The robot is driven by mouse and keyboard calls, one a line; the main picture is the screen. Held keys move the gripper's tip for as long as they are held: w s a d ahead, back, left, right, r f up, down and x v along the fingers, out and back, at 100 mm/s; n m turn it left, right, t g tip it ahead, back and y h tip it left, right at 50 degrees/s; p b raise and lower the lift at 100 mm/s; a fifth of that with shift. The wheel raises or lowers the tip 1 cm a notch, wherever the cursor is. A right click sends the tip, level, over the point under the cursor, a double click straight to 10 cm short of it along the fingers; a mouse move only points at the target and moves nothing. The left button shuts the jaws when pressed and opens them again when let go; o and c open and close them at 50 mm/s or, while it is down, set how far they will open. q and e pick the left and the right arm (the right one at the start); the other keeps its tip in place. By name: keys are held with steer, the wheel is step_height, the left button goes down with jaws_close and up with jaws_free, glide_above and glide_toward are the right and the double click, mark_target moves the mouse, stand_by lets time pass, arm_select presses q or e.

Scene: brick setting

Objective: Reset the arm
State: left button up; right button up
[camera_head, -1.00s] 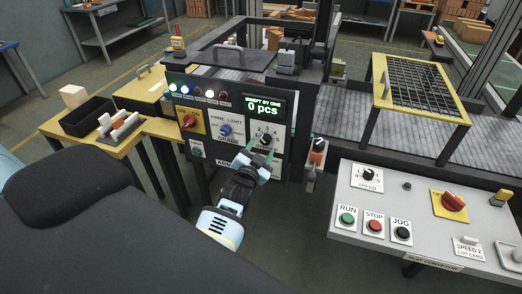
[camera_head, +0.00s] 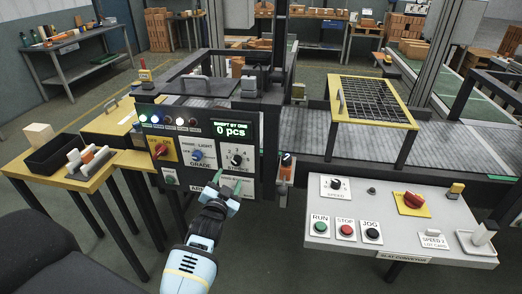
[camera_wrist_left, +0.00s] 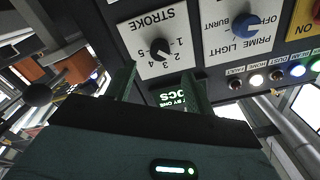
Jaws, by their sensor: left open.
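My left gripper (camera_head: 230,186) is open and empty, just in front of the lower part of a dark control panel (camera_head: 205,190). In the left wrist view, its two green fingers (camera_wrist_left: 158,88) point at the panel, with the stroke knob (camera_wrist_left: 158,50) beyond them, turned upside down. The stroke knob also shows in the head view (camera_head: 237,160), above the fingertips. I cannot tell whether the fingers touch the panel. My right gripper is not in view.
A grey console (camera_head: 420,222) with run, stop and jog buttons stands at the right. A slat conveyor (camera_head: 310,130) with a yellow-framed guard (camera_head: 333,103) runs behind it. A yellow table (camera_head: 95,180) with a black tray (camera_head: 58,155) stands at the left.

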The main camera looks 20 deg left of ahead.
arm_select(q)
steer(key=s+d+f+g+h, duration=0.2)
steer(key=s+d+f, duration=0.3)
steer(key=s, duration=0.7)
steer(key=s+d+f+g+h, duration=0.2)
steer(key=s+d+f, duration=0.3)
steer(key=s, duration=0.7)
steer(key=s+d+f+n+g+h, duration=0.1)
steer(key=s+d+f+g, duration=0.3)
steer(key=s+f, duration=0.4)
steer(key=s+d+h, duration=0.1)
steer(key=s, duration=0.3)
steer(key=shift+f, duration=0.25)
